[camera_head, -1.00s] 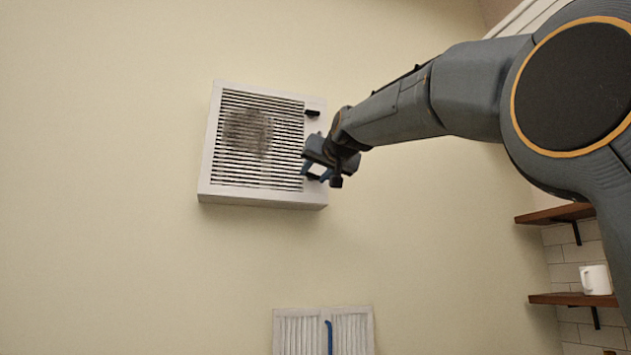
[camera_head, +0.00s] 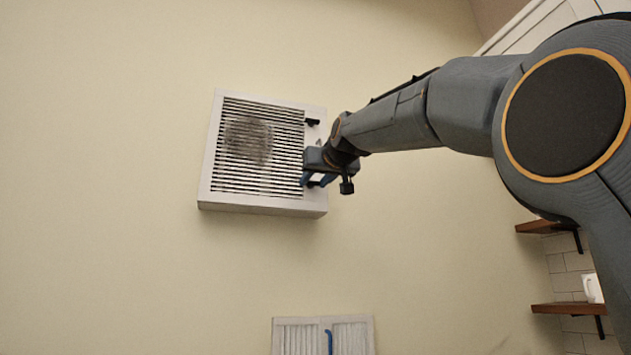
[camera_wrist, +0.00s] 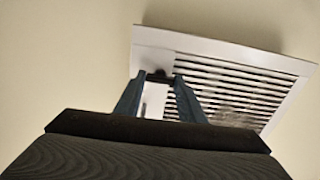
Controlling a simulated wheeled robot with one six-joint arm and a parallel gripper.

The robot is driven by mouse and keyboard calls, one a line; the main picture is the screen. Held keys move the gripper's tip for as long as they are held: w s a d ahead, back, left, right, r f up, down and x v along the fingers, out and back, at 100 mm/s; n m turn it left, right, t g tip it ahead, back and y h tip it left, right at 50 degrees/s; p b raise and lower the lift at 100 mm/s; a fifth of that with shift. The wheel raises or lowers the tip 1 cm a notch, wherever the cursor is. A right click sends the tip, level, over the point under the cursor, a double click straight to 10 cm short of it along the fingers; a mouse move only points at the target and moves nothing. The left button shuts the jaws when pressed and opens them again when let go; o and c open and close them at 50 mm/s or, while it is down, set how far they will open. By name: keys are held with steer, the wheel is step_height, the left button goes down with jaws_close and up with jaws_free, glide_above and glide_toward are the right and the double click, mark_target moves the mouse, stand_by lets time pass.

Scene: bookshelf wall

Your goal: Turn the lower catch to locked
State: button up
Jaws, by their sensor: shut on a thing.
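A white slatted vent cover (camera_head: 211,190) with a grey dusty patch is on the wall. Its upper catch (camera_head: 312,122) is a small black piece on the right edge, clear of my gripper. The lower catch (camera_head: 316,184) is black and sits lower on that edge, mostly hidden by my gripper (camera_head: 311,181). In the wrist view, my blue fingers (camera_wrist: 160,78) are on either side of a dark catch (camera_wrist: 158,75) at the cover's edge. My gripper is shut on the lower catch. Its exact angle is hard to tell.
A pale pleated panel (camera_head: 295,340) with a blue strip is below the vent at the bottom. Wooden shelves (camera_head: 570,309) with a white mug (camera_head: 592,288) are at the lower right. The wall around the vent is bare.

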steer(key=o, duration=1.1)
steer(key=shift+c, duration=0.2)
steer(key=b+v, duration=0.2)
steer(key=v, duration=0.6)
steer(key=shift+b, duration=0.3)
steer(key=shift+w, duration=0.1)
